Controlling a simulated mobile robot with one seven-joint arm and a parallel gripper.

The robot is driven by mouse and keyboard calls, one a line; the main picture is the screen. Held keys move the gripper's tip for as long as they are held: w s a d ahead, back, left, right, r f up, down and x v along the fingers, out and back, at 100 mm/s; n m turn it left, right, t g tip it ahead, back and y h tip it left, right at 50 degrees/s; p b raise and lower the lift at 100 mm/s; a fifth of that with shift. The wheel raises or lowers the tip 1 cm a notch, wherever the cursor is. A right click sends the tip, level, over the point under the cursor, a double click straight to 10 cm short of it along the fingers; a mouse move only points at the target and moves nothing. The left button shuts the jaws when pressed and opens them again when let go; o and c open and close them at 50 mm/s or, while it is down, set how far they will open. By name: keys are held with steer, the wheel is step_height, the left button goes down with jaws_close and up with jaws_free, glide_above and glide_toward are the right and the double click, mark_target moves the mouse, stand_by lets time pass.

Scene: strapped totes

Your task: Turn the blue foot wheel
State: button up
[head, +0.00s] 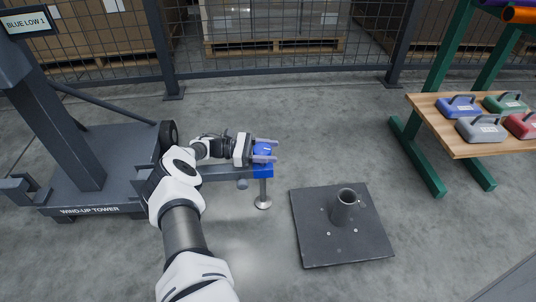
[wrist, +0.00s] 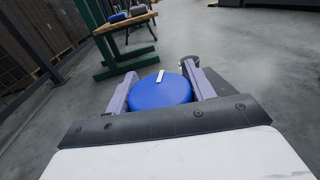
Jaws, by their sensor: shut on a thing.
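The blue foot wheel (wrist: 160,92) is a round blue disc with a white mark on its top. It sits between the two fingers of my gripper (wrist: 160,88) in the wrist view, one finger on each side. In the head view my gripper (head: 266,150) reaches over the blue end of the outrigger, and the blue wheel (head: 262,149) shows between the fingers. Below it a metal foot (head: 263,203) with a round pad stands at the floor. My gripper is shut on the wheel. The white mark points up and slightly right in the wrist view.
The wind-up tower base (head: 110,165) stands at the left, with a sign (head: 27,22) reading BLUE LOW 1. A dark plate with a tube socket (head: 343,235) lies right of the foot. A wooden bench (head: 455,127) with several coloured weights is at the right. Mesh fencing runs behind.

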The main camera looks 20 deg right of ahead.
steer(key=shift+s+d, duration=0.1)
steer(key=shift+d, duration=0.05)
steer(key=o, duration=1)
steer(key=shift+c, duration=0.2)
steer(key=shift+a, duration=0.2)
